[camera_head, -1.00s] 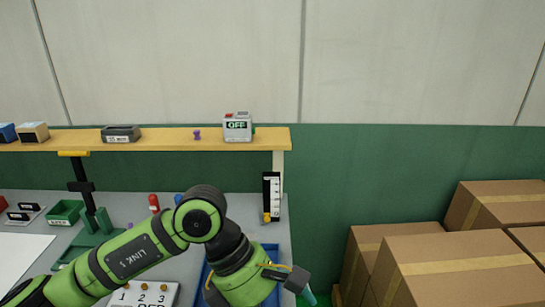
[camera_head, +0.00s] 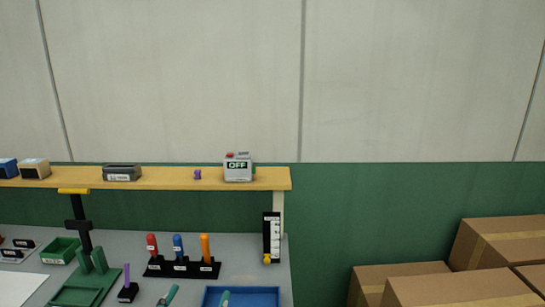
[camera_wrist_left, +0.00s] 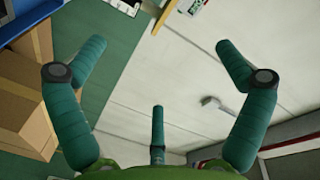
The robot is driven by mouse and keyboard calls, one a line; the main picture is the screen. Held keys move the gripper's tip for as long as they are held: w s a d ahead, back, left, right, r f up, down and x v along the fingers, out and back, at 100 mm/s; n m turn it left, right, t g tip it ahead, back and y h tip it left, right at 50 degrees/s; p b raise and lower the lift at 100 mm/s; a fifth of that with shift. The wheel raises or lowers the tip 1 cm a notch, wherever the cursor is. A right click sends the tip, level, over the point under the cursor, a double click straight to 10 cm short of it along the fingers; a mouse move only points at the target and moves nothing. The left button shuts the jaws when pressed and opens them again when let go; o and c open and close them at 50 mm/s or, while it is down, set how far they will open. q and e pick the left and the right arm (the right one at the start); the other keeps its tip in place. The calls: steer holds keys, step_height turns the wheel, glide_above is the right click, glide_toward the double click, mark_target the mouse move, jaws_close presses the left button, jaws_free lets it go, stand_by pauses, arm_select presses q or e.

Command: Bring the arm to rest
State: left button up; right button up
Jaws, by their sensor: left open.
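My left gripper (camera_wrist_left: 158,75) shows in the left wrist view with its teal fingers spread wide and nothing between them. Beyond the fingers are the pale wall panels and the green lower wall, seen at a slant. My right gripper is in neither current view.
The grey bench (camera_head: 215,248) holds a black rack (camera_head: 182,268) with red, blue and orange tools, a blue tray (camera_head: 242,290) and a green bin (camera_head: 60,251). A wooden shelf (camera_head: 150,178) carries a box reading OFF (camera_head: 238,168). Cardboard boxes (camera_head: 490,243) stand at the right.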

arm_select(q)
steer(key=s+a+f+n+g+y, duration=0.1)
steer(key=s+a+f+n+g, duration=0.2)
steer(key=s+f+g, duration=0.65)
steer(key=s+a+f+n+g+y, duration=0.1)
steer(key=s+a+f+n+g, duration=0.2)
steer(key=s+f, duration=1.1)
step_height(320, 180, down, 26)
steer(key=s+g+b, duration=0.1)
steer(key=g+b, duration=0.1)
steer(key=b, duration=0.3)
steer(key=s+a+f+b, duration=0.1)
steer(key=s+f+b, duration=0.1)
steer(key=s+f, duration=0.5)
steer(key=s+a+f+m+g+b, duration=0.1)
steer(key=s+f+b, duration=0.2)
steer(key=s+f, duration=0.5)
step_height(320, 180, down, 5)
steer(key=shift+s+a+r, duration=0.1)
steer(key=shift+s+a, duration=0.1)
steer(key=shift+g, duration=0.25)
